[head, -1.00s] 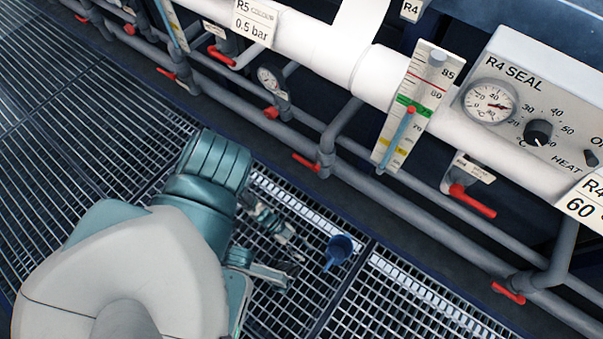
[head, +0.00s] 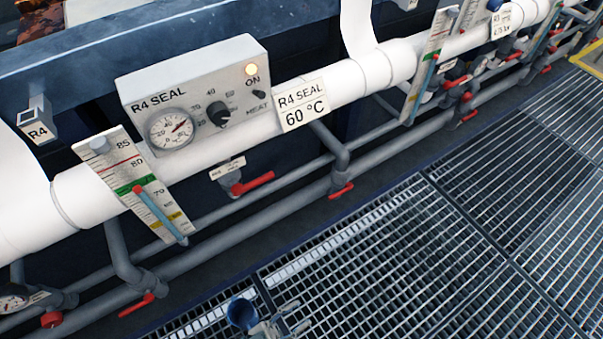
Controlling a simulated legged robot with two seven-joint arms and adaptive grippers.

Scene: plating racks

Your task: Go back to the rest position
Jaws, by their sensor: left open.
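My left gripper (head: 288,319) shows at the bottom edge of the head view, over the floor grating, with only its front part in the picture. Its fingers are apart, with nothing seen between them. I cannot tell if the two touch. My right gripper is not in view.
A white pipe (head: 335,88) with the R4 SEAL box (head: 195,95), a "60 °C" label (head: 303,104) and a level scale (head: 137,186) runs across the view. Grey pipes with red-handled valves (head: 252,183) lie below. The grating (head: 400,250) at right is clear.

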